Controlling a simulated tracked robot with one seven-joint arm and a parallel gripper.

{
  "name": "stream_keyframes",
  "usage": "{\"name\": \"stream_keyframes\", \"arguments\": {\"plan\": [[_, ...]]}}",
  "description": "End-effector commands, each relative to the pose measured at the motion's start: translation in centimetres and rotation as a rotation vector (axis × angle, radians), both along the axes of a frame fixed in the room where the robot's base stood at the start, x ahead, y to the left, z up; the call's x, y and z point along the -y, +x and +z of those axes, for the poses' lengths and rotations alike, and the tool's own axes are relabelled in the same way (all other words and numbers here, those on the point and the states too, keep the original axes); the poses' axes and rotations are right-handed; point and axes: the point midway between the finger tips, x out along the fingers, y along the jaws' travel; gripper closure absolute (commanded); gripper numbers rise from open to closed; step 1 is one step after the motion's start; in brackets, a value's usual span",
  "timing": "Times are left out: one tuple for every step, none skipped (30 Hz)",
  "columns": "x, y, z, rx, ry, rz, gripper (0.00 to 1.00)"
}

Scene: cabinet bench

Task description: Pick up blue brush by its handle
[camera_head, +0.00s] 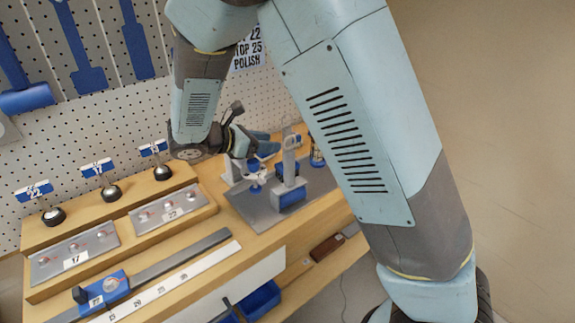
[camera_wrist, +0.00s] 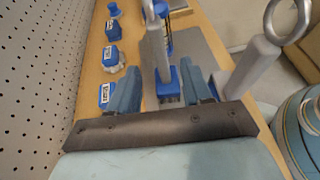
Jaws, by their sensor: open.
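In the wrist view, the blue brush (camera_wrist: 167,83) has a blue block head with pale bristles below. A grey upright handle (camera_wrist: 153,40) rises above it. The brush appears between the two blue fingers of my gripper (camera_wrist: 162,92), which are apart with nothing gripped. How far ahead of the fingertips it stands is hard to tell. In the head view, my gripper (camera_head: 262,143) points right over the back of the grey mat (camera_head: 252,210). Several tools stand there, partly hidden by each other, and I cannot tell for certain which is the brush.
A grey ringed handle (camera_wrist: 252,66) stands close to the right finger. Several labelled blue blocks (camera_wrist: 110,56) line the left, near the pegboard (camera_wrist: 42,80). In the head view, a ringed tool with a blue block (camera_head: 291,198) stands at the mat's front, and metal plates (camera_head: 75,252) lie left.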

Motion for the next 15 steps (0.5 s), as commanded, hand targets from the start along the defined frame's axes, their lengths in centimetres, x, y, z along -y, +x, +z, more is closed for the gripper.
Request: {"name": "stream_keyframes", "arguments": {"plan": [[0.8, 0.4, -0.3, -0.001, -0.002, -0.004, 0.51], [1.2, 0.6, -0.5, -0.001, -0.002, -0.004, 0.51], [1.7, 0.8, -0.8, -0.001, -0.001, -0.003, 0.51], [2.0, 1.0, -0.9, -0.001, -0.001, -0.003, 0.51], [2.3, 1.2, -1.0, 0.0, -0.001, -0.003, 0.51], [2.6, 1.4, -1.2, 0.0, 0.0, -0.003, 0.51], [2.9, 1.5, -1.3, 0.001, 0.0, -0.004, 0.51], [3.0, 1.6, -1.3, 0.0, 0.001, -0.004, 0.51], [3.2, 1.7, -1.4, 0.0, 0.001, -0.004, 0.51], [3.3, 1.7, -1.4, 0.0, 0.001, -0.004, 0.51], [3.4, 1.8, -1.4, 0.0, 0.001, -0.004, 0.51], [3.5, 1.9, -1.5, 0.0, 0.001, -0.004, 0.51], [3.7, 2.0, -1.5, 0.0, 0.001, -0.004, 0.51], [3.9, 2.1, -1.6, 0.0, 0.001, -0.004, 0.51], [4.3, 2.4, -1.6, 0.001, 0.002, -0.004, 0.51]]}}
